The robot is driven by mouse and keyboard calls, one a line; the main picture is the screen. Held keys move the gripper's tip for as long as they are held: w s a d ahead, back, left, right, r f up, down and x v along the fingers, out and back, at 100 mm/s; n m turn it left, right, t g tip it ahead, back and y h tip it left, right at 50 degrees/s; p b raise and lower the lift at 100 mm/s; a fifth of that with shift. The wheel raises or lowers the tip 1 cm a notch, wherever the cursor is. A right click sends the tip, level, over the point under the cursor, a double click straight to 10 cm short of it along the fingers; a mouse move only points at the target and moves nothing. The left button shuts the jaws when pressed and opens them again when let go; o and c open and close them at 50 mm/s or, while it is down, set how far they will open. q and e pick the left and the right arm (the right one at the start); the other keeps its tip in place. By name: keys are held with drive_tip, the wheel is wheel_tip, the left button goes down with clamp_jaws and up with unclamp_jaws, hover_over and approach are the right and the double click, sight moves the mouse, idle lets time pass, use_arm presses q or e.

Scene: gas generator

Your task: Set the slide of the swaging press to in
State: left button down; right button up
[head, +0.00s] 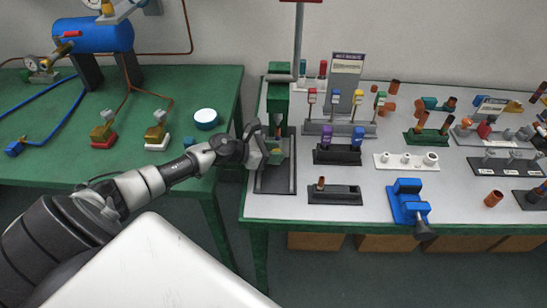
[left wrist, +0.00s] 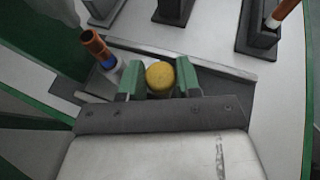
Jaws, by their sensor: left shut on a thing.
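The swaging press (head: 279,96) is a green upright machine at the left end of the grey-topped bench. Its dark rail base (head: 275,186) runs toward the bench's front edge. My left gripper (head: 272,146) reaches in from the left, low over this base. In the left wrist view, green jaws stand on both sides of a round yellow knob (left wrist: 160,76), shut on it. The knob appears to belong to the slide. A copper tube with a blue band (left wrist: 98,48) stands in a pale fitting just left of the jaws. My right gripper is out of view.
A purple-and-blue-topped holder (head: 338,155) and a black block with a copper piece (head: 334,194) stand right of the press base. A blue vise (head: 408,203) sits at the front edge. The green table (head: 180,105) with a blue tank (head: 95,36) lies left, across a gap.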

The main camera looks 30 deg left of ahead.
use_arm(q)
drive_tip(key=c, duration=1.2)
unclamp_jaws()
drive_tip(key=shift+w+a+r, duration=0.15)
drive_tip(key=shift+a+r, duration=0.05)
drive_tip(key=o, duration=0.4)
drive_tip(key=shift+w+f, duration=0.1)
drive_tip(key=shift+f, duration=0.05)
drive_tip(key=r, duration=0.5)
drive_tip(key=shift+d+p, duration=0.3)
drive_tip(key=shift+d, duration=0.1)
drive_tip(key=d+r+p, duration=0.2)
drive_tip(key=d+p, duration=0.1)
drive_tip(key=d+r+p, duration=0.2)
drive_tip(key=d+p, duration=0.1)
drive_tip(key=d, duration=0.1)
drive_tip(key=d+r+p, duration=0.2)
drive_tip(key=d+p, duration=0.1)
drive_tip(key=d, duration=0.1)
drive_tip(key=shift+w, duration=0.1)
